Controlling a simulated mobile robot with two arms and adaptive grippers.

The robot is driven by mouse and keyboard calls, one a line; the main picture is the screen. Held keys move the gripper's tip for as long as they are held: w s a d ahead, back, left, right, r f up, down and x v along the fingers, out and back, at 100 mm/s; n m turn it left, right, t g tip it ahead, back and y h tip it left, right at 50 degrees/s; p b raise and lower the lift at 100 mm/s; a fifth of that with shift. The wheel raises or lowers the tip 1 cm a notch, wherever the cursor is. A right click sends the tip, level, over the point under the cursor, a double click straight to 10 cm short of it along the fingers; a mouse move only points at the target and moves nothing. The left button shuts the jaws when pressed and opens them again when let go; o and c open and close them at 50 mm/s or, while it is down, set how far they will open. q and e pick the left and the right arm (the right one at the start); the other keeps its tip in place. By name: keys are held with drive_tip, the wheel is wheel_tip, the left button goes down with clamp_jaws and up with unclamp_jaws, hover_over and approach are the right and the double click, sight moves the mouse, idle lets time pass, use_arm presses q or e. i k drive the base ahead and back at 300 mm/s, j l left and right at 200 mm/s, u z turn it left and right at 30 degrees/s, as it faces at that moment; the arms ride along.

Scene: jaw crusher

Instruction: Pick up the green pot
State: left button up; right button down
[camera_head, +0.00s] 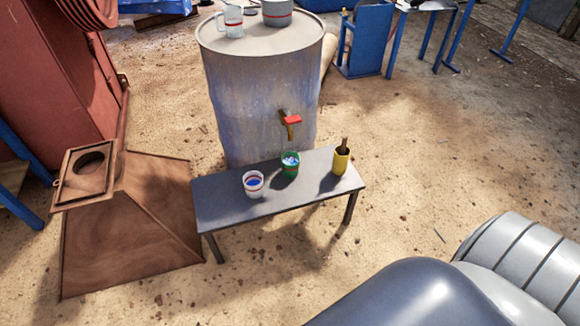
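The green pot (290,164) stands upright on a dark grey bench (225,207), with some whitish-blue content showing at its top. It is just below the red-handled tap (291,120) of a large metal barrel (240,105). A white cup with a red band and blue content (253,184) stands to its left. A yellow pot with a dark stick in it (341,160) stands to its right. Neither of my grippers is in view. A grey rounded part, apparently one of my arms, fills the bottom right.
A white jug (233,21) and a grey pot (277,12) stand on the barrel. A rusty hood-shaped metal piece (130,225) lies left of the bench. Blue-framed furniture (368,40) is behind. The dirt ground in front of the bench is clear.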

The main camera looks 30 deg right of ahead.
sight(290, 161)
drive_tip(key=i+j+z, duration=0.3)
drive_tip(key=i, duration=0.25)
drive_tip(key=i+j+z, duration=0.3)
drive_tip(key=i, duration=0.2)
